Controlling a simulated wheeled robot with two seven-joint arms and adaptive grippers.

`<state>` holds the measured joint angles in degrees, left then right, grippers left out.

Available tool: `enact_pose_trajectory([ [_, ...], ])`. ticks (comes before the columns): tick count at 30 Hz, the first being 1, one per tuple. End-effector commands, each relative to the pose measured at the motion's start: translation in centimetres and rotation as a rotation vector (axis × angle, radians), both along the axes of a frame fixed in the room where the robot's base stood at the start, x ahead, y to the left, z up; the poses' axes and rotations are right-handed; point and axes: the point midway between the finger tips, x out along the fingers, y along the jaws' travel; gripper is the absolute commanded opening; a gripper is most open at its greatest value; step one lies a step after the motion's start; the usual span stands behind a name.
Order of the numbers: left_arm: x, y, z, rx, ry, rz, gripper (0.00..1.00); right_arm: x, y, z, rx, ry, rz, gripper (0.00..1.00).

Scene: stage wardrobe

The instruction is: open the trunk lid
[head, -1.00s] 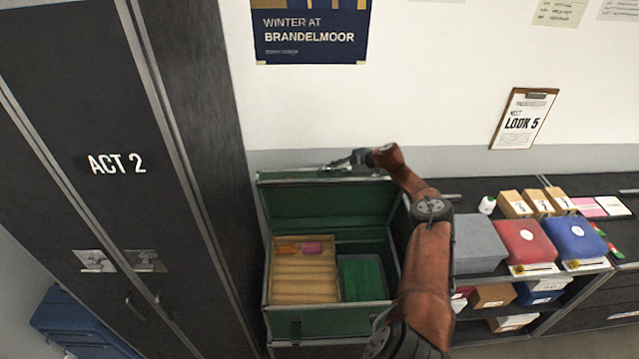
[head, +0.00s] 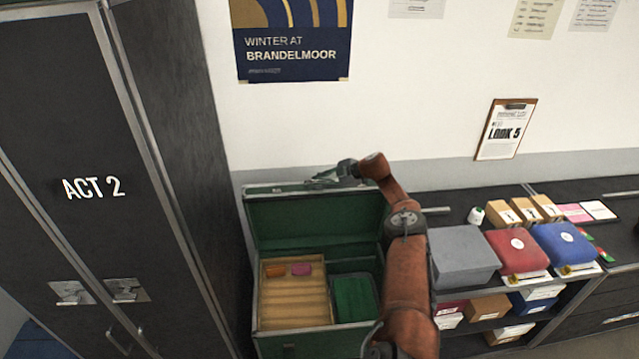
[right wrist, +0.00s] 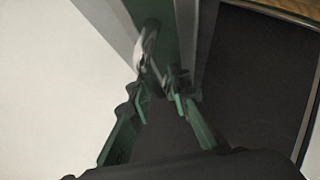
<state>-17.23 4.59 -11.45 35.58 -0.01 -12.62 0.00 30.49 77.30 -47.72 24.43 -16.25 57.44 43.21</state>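The green trunk (head: 290,340) stands low beside the dark cabinet. Its lid (head: 315,222) is raised and stands roughly upright at the back, near the wall, so the inside shows. My right gripper (head: 325,178) is at the top edge of the raised lid, its arm reaching over the trunk's right side. In the right wrist view, my right gripper's fingers (right wrist: 160,92) are apart, with a dark gap between them. The lid's green face and metal edge (right wrist: 176,35) lie just past the fingertips; whether they touch is unclear. My left gripper is not in view.
A tan tray (head: 295,305) with an orange and a pink item, and a green item (head: 353,298), are inside the trunk. The tall cabinet (head: 100,100) stands close on the left.

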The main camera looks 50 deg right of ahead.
Motion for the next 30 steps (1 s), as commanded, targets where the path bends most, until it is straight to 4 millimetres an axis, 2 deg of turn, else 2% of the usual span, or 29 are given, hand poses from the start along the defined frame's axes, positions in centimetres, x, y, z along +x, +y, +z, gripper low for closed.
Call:
enact_pose_trajectory([
  [10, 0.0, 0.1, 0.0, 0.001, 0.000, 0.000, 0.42, -0.7, -0.1, 0.2, 0.003, 0.001, 0.001, 0.17],
  [30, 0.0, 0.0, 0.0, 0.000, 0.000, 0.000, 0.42, -8.1, -1.5, 5.2, 0.000, 0.003, -0.001, 0.17],
])
